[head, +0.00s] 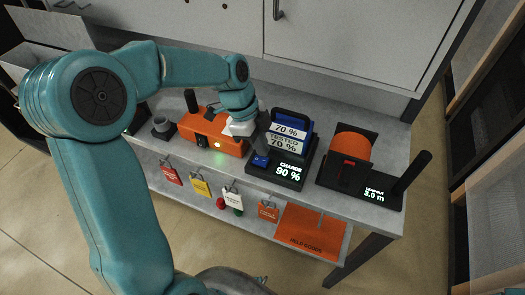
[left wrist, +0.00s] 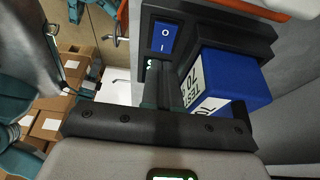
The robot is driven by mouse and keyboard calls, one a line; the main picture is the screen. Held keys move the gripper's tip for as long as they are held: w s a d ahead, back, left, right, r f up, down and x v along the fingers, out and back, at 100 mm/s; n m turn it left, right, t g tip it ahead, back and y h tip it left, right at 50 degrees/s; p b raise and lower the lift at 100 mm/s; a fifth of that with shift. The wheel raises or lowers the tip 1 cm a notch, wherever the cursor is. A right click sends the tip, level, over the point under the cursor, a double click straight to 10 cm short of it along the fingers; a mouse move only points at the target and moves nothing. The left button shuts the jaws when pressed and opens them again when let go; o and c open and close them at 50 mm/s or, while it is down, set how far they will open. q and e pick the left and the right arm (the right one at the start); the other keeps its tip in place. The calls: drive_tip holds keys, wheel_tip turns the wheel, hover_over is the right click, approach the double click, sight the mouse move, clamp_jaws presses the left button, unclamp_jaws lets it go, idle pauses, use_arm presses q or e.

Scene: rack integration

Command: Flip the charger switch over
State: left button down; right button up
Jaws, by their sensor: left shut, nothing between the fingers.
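The charger (head: 277,176) is a black unit on the bench, with a lit display reading "CHARGE 90 %". Its switch (head: 261,160) is a blue rocker at the front left; the left wrist view shows the switch (left wrist: 165,38) marked O and I. A blue battery (head: 304,130) with white labels reading 70 % sits in the charger, and the battery shows beside the fingers in the left wrist view (left wrist: 250,84). My left gripper (head: 261,149) is shut and empty, its tips close to the switch; I cannot tell whether they touch. My right gripper is out of view.
An orange device (head: 213,138) with a lit lamp stands left of the charger. A black unit with an orange drum (head: 351,143) and a "3.0 m" display stands to its right. Tags hang along the bench's front edge. Grey cabinet doors (head: 345,40) stand behind.

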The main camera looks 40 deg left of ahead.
sight(265, 162)
use_arm(q)
drive_tip(key=shift+a+x, duration=0.15)
drive_tip(key=shift+x, duration=0.6)
drive_tip(key=shift+a+x, duration=0.15)
drive_tip(key=shift+x, duration=0.6)
drive_tip(key=shift+f, duration=0.1)
drive_tip(key=shift+f+b, duration=0.35)
drive_tip(key=shift+b, duration=0.05)
drive_tip(key=shift+s+d+r, duration=0.1)
drive_tip(key=shift+s+r, duration=0.05)
drive_tip(key=shift+r, duration=0.05)
